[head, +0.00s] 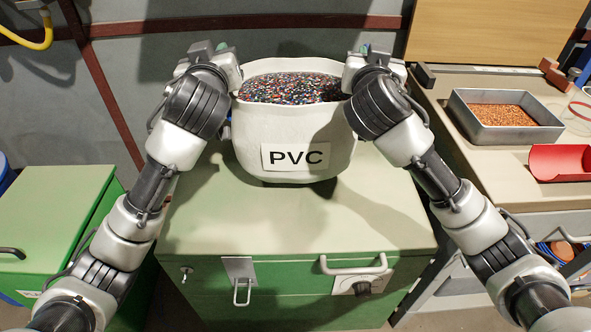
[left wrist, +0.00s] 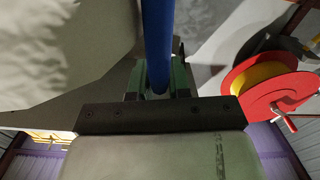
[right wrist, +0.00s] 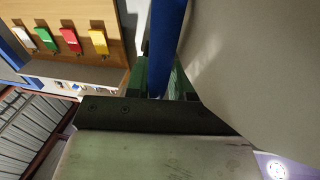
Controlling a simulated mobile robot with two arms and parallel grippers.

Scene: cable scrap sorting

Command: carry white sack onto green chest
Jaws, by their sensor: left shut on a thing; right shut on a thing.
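The white sack (head: 296,130) is an upright round bag with a PVC label, filled nearly to the rim with multicoloured granules. It is over the back part of the green chest's (head: 290,225) pale top, with a shadow below it; I cannot tell whether its base touches. My left gripper (head: 222,50) is at the sack's left rim, shut on a blue handle strap (left wrist: 157,40). My right gripper (head: 364,50) is at the right rim, shut on another blue strap (right wrist: 168,40). The sack's far side is hidden.
A workbench at the right holds a grey tray (head: 470,98) of copper-coloured granules and a red scoop (head: 562,163). Another green cabinet (head: 50,215) stands at the left. A grey wall is behind. The chest's front top is clear.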

